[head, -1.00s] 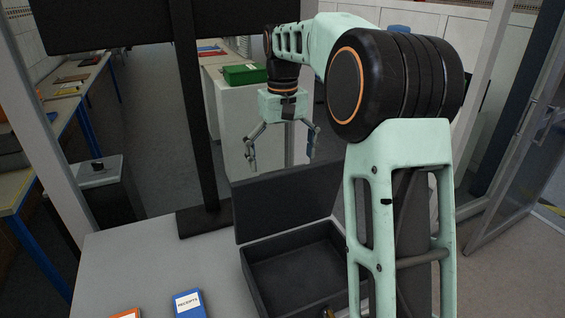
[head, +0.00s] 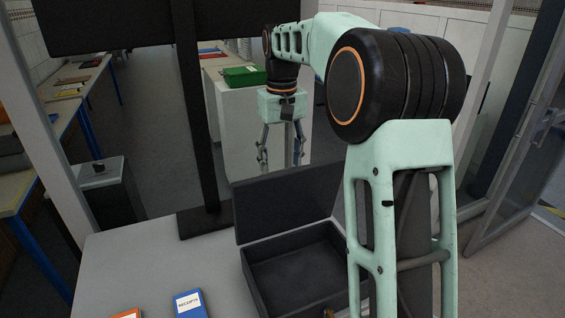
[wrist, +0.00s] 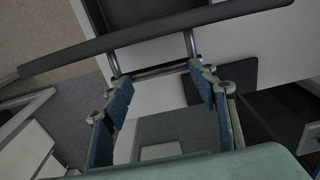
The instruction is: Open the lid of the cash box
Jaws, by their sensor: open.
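The dark cash box (head: 255,280) stands on the grey table in the head view. Its lid (head: 285,203) is raised and stands steeply up along the back edge, and the box's inside shows empty where visible. My arm hides the box's right side. My gripper (head: 280,158) hangs pointing down behind the lid, its fingers apart with nothing between them. In the wrist view my gripper's (wrist: 163,105) blue pads are also apart. A long dark bar crosses above them there, seemingly the lid's edge (wrist: 150,35). I cannot tell whether any finger touches the lid.
A blue receipts book (head: 188,304) and an orange item (head: 127,314) lie on the table (head: 140,262) left of the box. A white cabinet (head: 235,115) with a green box (head: 246,75) stands farther back.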

